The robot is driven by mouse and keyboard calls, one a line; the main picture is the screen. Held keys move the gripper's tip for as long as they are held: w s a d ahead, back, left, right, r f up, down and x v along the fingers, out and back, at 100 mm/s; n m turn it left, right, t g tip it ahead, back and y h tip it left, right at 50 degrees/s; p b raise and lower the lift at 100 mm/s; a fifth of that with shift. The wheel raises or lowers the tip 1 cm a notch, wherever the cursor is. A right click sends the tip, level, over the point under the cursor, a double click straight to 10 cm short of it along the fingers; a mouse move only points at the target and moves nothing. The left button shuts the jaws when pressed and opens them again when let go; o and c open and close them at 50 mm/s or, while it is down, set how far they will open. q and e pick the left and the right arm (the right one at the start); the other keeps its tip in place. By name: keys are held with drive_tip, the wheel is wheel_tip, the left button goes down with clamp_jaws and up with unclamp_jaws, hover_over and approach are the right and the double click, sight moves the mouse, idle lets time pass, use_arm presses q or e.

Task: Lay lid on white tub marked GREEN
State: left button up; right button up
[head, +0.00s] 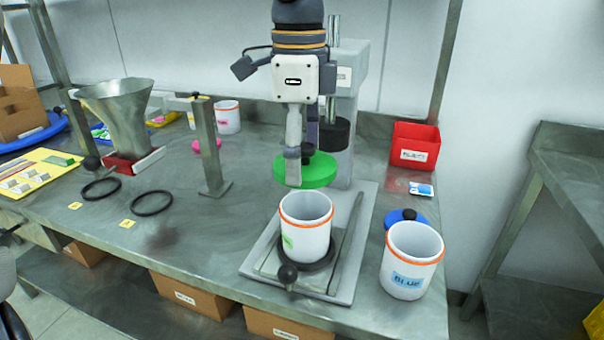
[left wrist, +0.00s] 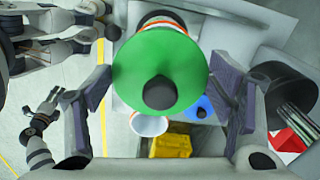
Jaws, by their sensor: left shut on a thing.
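The green lid (head: 318,176) with a black knob hangs in the air, apart from the tub. My left gripper (head: 293,168) comes down from above and is shut on it. In the left wrist view the fingers stand on either side of the green lid (left wrist: 130,75). The white tub (head: 308,238) with an orange rim and a green label stands upright and open on the plate of the stand, below the lid in the picture. The lid hides part of a tub (left wrist: 160,20) in the left wrist view. My right gripper is not seen.
An open white tub marked BLUE (head: 408,270) stands at right, with a blue lid (head: 405,217) behind it. A red bin (head: 414,146) is further back. The stand's plate (head: 345,285) carries a rod and a black-knobbed clamp. A metal post (head: 210,150) and a funnel (head: 122,110) stand at left.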

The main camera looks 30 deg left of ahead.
use_arm(q)
drive_tip(key=shift+d, duration=0.15)
drive_tip(key=shift+w+f, duration=0.1)
drive_tip(key=shift+f, duration=0.05)
drive_tip(key=shift+w+f, duration=0.1)
drive_tip(key=shift+f, duration=2.6)
drive_tip(key=shift+f, duration=0.5)
drive_tip(key=o, duration=0.9)
drive_tip(key=shift+o, duration=0.3)
